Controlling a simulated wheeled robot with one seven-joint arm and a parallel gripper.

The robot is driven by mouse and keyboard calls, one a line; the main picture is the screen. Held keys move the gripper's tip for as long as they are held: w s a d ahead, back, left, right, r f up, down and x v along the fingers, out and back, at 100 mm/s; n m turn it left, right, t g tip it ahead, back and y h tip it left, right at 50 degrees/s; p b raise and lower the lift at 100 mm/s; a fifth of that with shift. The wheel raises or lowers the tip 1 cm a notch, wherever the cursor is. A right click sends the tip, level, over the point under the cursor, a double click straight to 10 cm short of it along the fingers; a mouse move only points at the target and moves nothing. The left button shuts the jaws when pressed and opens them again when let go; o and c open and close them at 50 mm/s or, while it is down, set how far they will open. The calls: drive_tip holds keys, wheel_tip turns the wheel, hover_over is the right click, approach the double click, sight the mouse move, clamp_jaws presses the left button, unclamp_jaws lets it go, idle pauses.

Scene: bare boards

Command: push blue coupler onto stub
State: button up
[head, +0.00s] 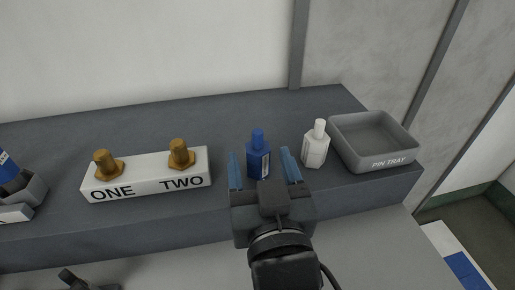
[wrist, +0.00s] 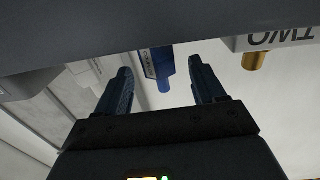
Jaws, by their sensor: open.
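The blue coupler (head: 258,160) stands upright on the dark grey bench, between the block and a white coupler. My gripper (head: 265,168) is open, with its blue fingers on either side of the blue coupler and nothing clamped. In the wrist view the blue coupler (wrist: 158,62) shows between and beyond the spread fingers (wrist: 163,85). A white block marked ONE and TWO (head: 146,187) sits to the left. It carries two brass stubs, one above ONE (head: 104,164) and one above TWO (head: 180,153). Both stubs are bare.
The white coupler (head: 316,146) stands just right of my right finger. A grey pin tray (head: 346,159), seemingly empty, is further right. A grey holder (head: 36,190) with a blue-and-white item is at the far left. The bench (head: 220,115) is clear behind the block.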

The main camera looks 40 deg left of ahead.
sight(256, 140)
drive_tip(key=shift+p+x, duration=0.3)
drive_tip(key=shift+x, duration=2.4)
drive_tip(key=shift+r, duration=0.25)
drive_tip(key=c, duration=1.1)
